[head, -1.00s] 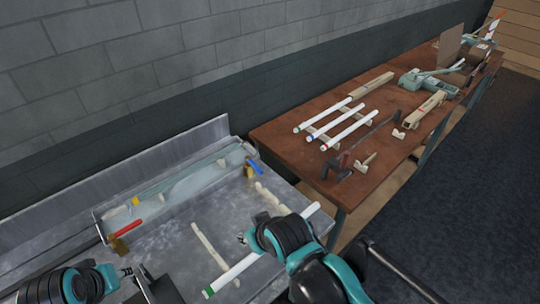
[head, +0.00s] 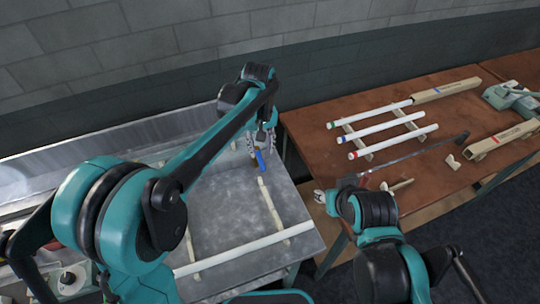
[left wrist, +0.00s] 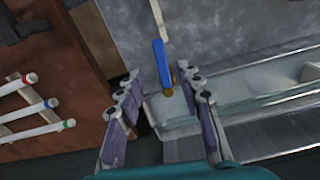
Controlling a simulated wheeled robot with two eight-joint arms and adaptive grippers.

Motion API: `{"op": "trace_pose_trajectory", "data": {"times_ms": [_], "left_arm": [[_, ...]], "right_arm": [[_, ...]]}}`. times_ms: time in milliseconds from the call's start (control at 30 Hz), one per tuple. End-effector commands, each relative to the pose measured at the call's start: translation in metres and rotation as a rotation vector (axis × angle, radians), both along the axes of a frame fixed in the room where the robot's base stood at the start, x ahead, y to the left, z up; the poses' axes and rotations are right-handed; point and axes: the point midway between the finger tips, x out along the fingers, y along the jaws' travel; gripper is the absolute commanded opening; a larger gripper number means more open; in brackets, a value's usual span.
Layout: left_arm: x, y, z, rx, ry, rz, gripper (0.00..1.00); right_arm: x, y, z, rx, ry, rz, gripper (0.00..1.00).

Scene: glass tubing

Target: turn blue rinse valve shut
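The blue rinse valve handle (head: 260,160) is at the back right of the grey metal bench, beside the trough. In the left wrist view the blue handle (left wrist: 160,62) points away from me, with its brass body (left wrist: 167,91) at the near end. My left gripper (head: 263,146) is over the valve. In the left wrist view its two fingers (left wrist: 162,88) are apart, one on each side of the handle, with gaps showing. My right gripper (head: 322,198) is away from the valve, near the brown table's front left corner; its finger opening is too small to judge.
A white tube (head: 243,250) lies across pale rests on the metal bench (head: 228,205). Several capped tubes (head: 375,128) lie on rests on the brown table (head: 310,135). The trough (left wrist: 240,98) runs beside the valve. The wall stands close behind.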

Motion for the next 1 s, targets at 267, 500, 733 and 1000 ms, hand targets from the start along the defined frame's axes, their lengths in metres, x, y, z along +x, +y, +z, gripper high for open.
{"op": "trace_pose_trajectory", "data": {"times_ms": [267,500,733,1000], "left_arm": [[0.000,0.000,-0.048,-0.001,-0.001,-0.001,0.36],[0.000,0.001,-0.061,-0.001,-0.002,-0.001,0.36],[0.000,0.001,-0.061,-0.001,-0.002,-0.001,0.31],[0.000,0.001,-0.060,-0.001,-0.002,-0.001,0.00]], "right_arm": [[0.000,0.000,-0.016,0.000,0.000,0.000,0.39],[0.000,0.000,-0.019,0.000,0.000,0.000,0.39],[0.000,0.000,-0.019,0.000,0.000,0.000,0.39],[0.000,0.000,-0.019,0.000,0.000,0.000,0.39]]}}
